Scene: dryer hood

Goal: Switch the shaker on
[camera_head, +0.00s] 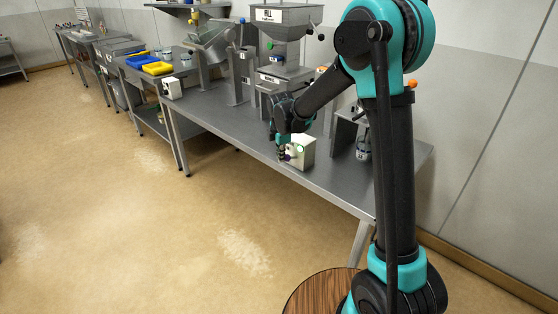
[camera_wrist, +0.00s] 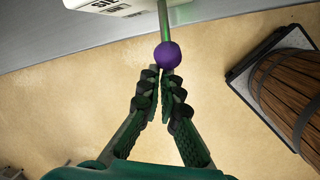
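A white control box (camera_head: 301,152) with a green round part on its face stands near the front edge of the steel bench. In the wrist view the box (camera_wrist: 112,5) is cut off at the top, with part of its dark lettering showing. A metal lever (camera_wrist: 163,18) ending in a purple ball knob (camera_wrist: 168,55) sticks out from it. My gripper (camera_wrist: 161,73) has its two fingers drawn together, tips just at the near side of the knob, with nothing visible between them. Whether the tips touch the knob is unclear. In the head view my gripper (camera_head: 284,153) is at the box's front.
The steel bench (camera_head: 225,125) carries a hopper machine (camera_head: 286,20) behind the box and another white box (camera_head: 172,88) farther left. Yellow (camera_head: 157,68) and blue (camera_head: 142,60) trays lie beyond. A wooden barrel (camera_wrist: 295,88) stands on the floor. The floor before the bench is clear.

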